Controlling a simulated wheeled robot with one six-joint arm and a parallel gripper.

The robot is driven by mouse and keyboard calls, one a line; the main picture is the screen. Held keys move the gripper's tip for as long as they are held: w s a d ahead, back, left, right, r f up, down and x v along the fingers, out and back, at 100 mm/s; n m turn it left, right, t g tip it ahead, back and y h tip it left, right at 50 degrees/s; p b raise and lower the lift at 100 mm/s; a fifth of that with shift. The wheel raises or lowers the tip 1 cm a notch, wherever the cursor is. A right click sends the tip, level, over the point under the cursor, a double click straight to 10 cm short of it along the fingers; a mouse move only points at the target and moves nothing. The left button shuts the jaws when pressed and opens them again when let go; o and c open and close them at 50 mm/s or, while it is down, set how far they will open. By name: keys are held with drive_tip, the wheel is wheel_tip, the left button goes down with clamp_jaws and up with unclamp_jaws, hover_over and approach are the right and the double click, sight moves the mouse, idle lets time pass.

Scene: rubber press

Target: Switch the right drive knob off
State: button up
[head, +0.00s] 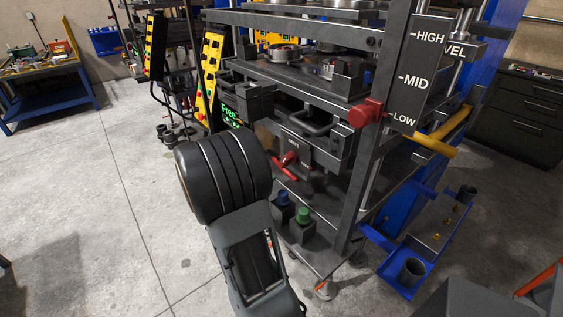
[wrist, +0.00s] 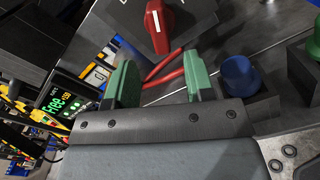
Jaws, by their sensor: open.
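A red rotary knob (wrist: 158,22) with a white pointer line sits on a dark box at the top of the wrist view. Its pointer runs roughly upright in the picture. The markings beside it are cut off, so I cannot read its setting. My gripper (wrist: 160,65) is open, its two green fingers apart, below the knob in the picture and not around it. A red bar (wrist: 165,74) shows between the fingers; I cannot tell its distance. In the head view, my arm hides the gripper; red parts (head: 286,160) show on the press just beyond it.
A blue button (wrist: 239,72) is close right of the right finger, with a green button (wrist: 314,42) beyond. A lit display reading "Free" (wrist: 62,105) is at left. The press frame has a red block (head: 366,112) beside LOW. Open floor (head: 90,200) lies left.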

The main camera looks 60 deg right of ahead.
sight(283, 164)
drive_tip(key=p+x, duration=0.1)
drive_tip(key=x, duration=0.5)
drive_tip(key=shift+s+d, duration=0.1)
drive_tip(key=shift+d, duration=0.15)
drive_tip(key=shift+c, duration=0.4)
clamp_jaws()
drive_tip(key=shift+n, duration=0.3)
drive_tip(key=n+p, duration=0.2)
drive_tip(key=n, duration=0.1)
drive_tip(key=shift+n+p, duration=0.85)
drive_tip(key=shift+n, duration=0.35)
drive_tip(key=shift+s+f, duration=0.1)
